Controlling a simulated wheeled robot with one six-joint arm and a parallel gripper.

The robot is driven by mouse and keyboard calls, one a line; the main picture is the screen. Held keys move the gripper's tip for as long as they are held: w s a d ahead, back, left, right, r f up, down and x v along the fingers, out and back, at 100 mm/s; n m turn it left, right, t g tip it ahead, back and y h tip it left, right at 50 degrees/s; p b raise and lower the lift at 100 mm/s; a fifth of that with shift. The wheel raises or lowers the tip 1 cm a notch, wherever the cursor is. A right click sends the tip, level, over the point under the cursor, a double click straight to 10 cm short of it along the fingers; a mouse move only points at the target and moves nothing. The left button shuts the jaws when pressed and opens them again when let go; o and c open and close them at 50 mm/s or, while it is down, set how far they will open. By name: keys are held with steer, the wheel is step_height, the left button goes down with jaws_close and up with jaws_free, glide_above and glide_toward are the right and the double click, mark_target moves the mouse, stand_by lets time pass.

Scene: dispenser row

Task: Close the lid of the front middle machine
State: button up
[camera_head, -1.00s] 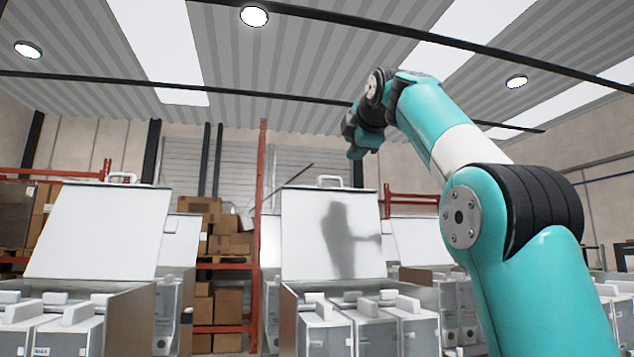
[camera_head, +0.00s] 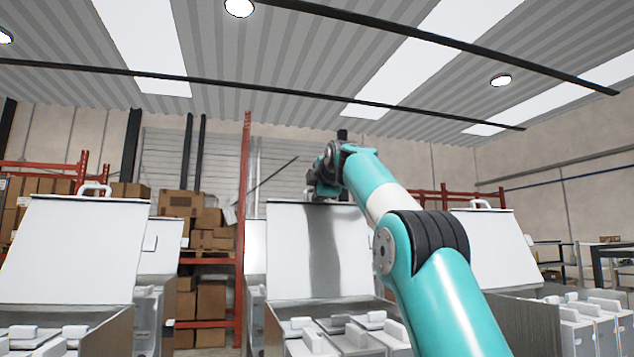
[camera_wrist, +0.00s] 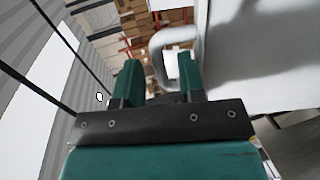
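The front middle machine (camera_head: 262,325) stands in the centre of the head view with its lid (camera_head: 290,255) raised, almost upright. The pale handle (camera_wrist: 174,36) on the lid's top edge shows in the wrist view as a loop just beyond my fingertips, with one leg in line with the gap between them. My gripper (camera_wrist: 159,75) is open, its two green fingers apart; I cannot tell whether they touch the handle. In the head view my wrist is at the lid's top edge, and the handle and fingers are not clearly visible there.
Similar machines with raised lids stand at left (camera_head: 65,250) and right (camera_head: 490,250). White canisters (camera_head: 355,335) fill the middle machine's open top. Behind are red racking (camera_head: 243,220) and cardboard boxes (camera_head: 210,300).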

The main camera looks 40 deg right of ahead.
steer(key=shift+x, duration=0.85)
steer(key=shift+c, duration=0.5)
jaws_close()
